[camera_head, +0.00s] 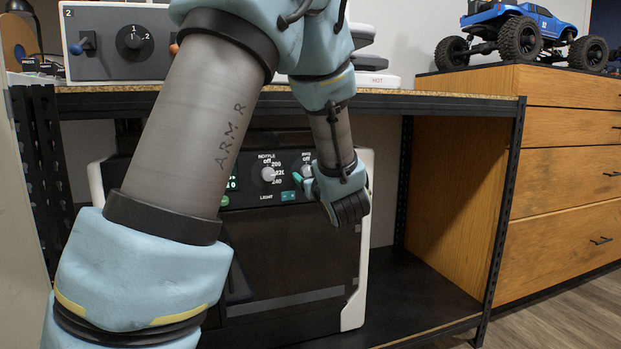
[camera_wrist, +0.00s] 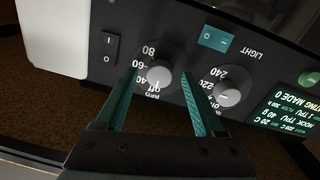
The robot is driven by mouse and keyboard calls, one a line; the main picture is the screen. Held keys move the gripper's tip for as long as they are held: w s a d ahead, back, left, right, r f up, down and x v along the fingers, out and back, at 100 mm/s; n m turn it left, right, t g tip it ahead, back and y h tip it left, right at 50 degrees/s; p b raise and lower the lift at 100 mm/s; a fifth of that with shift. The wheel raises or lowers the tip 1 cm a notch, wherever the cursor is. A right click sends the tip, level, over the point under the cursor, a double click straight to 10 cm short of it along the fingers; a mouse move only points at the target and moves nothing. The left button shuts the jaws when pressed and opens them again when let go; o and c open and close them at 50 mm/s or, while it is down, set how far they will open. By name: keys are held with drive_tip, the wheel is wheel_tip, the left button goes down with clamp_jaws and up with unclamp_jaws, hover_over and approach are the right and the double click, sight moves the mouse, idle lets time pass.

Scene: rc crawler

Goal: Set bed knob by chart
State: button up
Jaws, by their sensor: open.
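The bed knob (camera_wrist: 159,74) is a round grey knob on a dark panel, its scale marked off, 40, 60 and 80, upside down in the wrist view. Its pointer seems to face the off mark. My gripper (camera_wrist: 160,86) is open, with one teal finger on each side of this knob. I cannot tell whether the fingers touch it. In the head view the knob (camera_head: 307,170) is partly hidden by my gripper (camera_head: 303,184). A second knob (camera_wrist: 228,88), marked 240, sits beside it. No chart is clearly identifiable.
The panel belongs to a printer-like machine (camera_head: 352,260) under a workbench (camera_head: 450,101). The panel has a teal light switch (camera_wrist: 217,39), a power switch (camera_wrist: 110,47) and a lit text display (camera_wrist: 297,108). A control box (camera_head: 95,62) stands on the bench. Wooden drawers (camera_head: 565,180) stand right.

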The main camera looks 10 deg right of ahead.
clamp_jaws()
idle(0.7)
